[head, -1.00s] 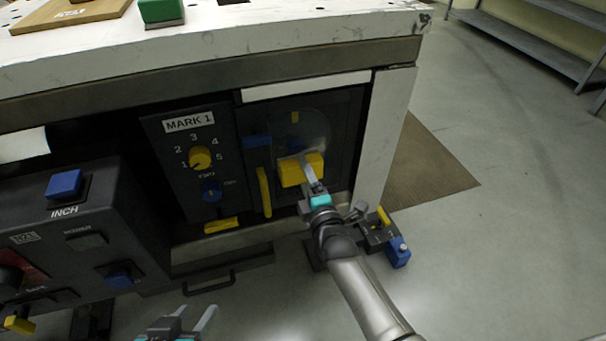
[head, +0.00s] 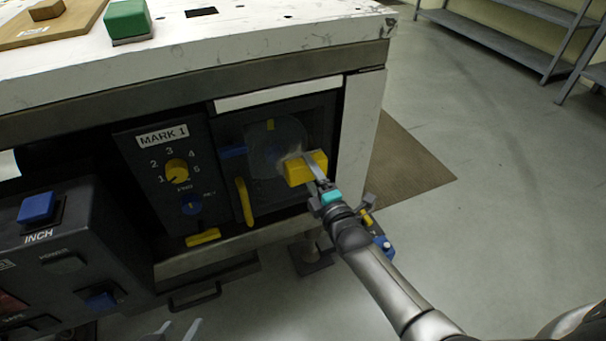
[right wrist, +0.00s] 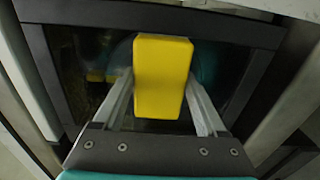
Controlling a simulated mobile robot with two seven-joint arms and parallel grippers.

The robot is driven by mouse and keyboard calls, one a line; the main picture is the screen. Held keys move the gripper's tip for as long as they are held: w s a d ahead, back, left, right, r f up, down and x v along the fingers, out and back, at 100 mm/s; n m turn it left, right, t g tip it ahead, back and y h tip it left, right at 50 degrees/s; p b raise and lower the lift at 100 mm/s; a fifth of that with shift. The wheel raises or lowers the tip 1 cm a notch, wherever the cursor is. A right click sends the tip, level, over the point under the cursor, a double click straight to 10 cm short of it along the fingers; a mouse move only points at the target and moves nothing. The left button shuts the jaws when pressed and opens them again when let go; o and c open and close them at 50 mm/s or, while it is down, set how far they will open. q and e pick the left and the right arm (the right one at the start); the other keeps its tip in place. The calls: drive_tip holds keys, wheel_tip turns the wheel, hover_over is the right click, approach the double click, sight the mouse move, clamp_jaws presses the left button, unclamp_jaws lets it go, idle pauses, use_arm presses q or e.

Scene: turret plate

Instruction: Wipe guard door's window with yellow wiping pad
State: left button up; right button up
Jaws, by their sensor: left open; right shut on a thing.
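The yellow wiping pad (head: 303,169) is held by my right gripper (head: 318,172) at the right part of the guard door's window (head: 268,150). In the right wrist view the pad (right wrist: 162,76) sits between both fingers, in front of the dark window (right wrist: 112,62). Whether the pad touches the pane cannot be told. A pale smudge shows on the window beside the pad. The guard door (head: 226,116) looks closed, with a yellow handle (head: 244,201) at its left. My left gripper (head: 180,331) is open and empty at the bottom edge, mostly cut off.
A MARK 1 dial panel (head: 168,165) is left of the door. A dark control box (head: 65,250) with blue buttons juts out at the left. The white bench top (head: 240,50) overhangs above. Open floor lies to the right.

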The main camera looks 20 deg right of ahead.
sight(275, 159)
drive_tip(key=shift+d+r+p, duration=0.2)
drive_tip(key=shift+r+p, duration=0.35)
drive_tip(key=shift+d+r+p, duration=0.2)
drive_tip(key=shift+r+p, duration=0.3)
drive_tip(key=shift+a+f, duration=0.1)
drive_tip(key=shift+a, duration=1.05)
drive_tip(key=shift+s+a+f+p, duration=0.1)
drive_tip(key=shift+a+p, duration=0.6)
drive_tip(key=shift+a, duration=2.05)
drive_tip(key=shift+r+p, duration=0.8)
drive_tip(key=shift+r, duration=0.1)
drive_tip(key=shift+d+f, duration=0.15)
drive_tip(key=shift+d, duration=3.6)
drive_tip(key=shift+d, duration=0.1)
drive_tip(key=shift+s+p, duration=1.85)
drive_tip(key=shift+s, duration=1.1)
